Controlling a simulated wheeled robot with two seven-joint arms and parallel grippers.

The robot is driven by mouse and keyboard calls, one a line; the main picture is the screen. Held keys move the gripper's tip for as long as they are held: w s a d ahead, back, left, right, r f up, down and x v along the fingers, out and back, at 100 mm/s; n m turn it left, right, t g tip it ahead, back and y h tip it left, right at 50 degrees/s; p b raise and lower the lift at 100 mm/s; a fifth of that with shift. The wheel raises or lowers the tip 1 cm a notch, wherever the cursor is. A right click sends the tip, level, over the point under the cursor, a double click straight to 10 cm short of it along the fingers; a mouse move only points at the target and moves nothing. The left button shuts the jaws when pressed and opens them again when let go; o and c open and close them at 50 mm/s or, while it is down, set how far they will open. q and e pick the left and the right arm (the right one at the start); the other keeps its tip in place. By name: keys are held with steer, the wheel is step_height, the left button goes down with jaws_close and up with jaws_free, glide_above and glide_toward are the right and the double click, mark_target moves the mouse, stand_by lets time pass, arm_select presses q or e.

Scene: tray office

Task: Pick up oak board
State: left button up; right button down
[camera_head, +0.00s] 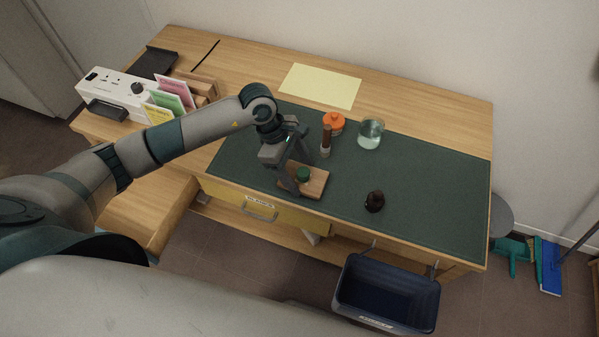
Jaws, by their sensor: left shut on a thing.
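The oak board (316,186) is a small wooden slab at the front edge of the dark green mat, left of the middle. A small green round thing (303,174) sits on top of it. My left gripper (293,182) reaches down at the board's left part and is shut on the board; its fingers hide part of that side. I cannot tell whether the board is clear of the mat. My right gripper is not in view.
Behind the board stand a brown-topped bottle (326,140), an orange-lidded jar (334,122) and a glass beaker (370,133). A dark brown lump (375,201) lies to the right. The mat's right side (440,190) is clear. A dark blue bin (388,291) stands below the front edge.

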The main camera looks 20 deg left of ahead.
arm_select(q)
steer(key=shift+r, duration=0.5)
step_height(320, 180, up, 2)
steer(key=shift+d+r+p, duration=0.15)
steer(key=shift+r+p, duration=0.1)
steer(key=shift+p, duration=0.4)
steer(key=s+d+r+p, duration=0.4)
steer(key=s+d+r, duration=0.1)
steer(key=d, duration=0.5)
steer(key=shift+s+r, duration=0.35)
steer(key=shift+r, duration=0.4)
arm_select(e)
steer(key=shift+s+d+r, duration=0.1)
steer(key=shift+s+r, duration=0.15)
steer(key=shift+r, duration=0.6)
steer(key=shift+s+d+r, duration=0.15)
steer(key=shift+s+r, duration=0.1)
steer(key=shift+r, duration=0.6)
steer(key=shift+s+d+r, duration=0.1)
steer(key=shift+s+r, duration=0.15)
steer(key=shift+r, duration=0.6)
arm_select(q)
steer(key=shift+a, duration=0.1)
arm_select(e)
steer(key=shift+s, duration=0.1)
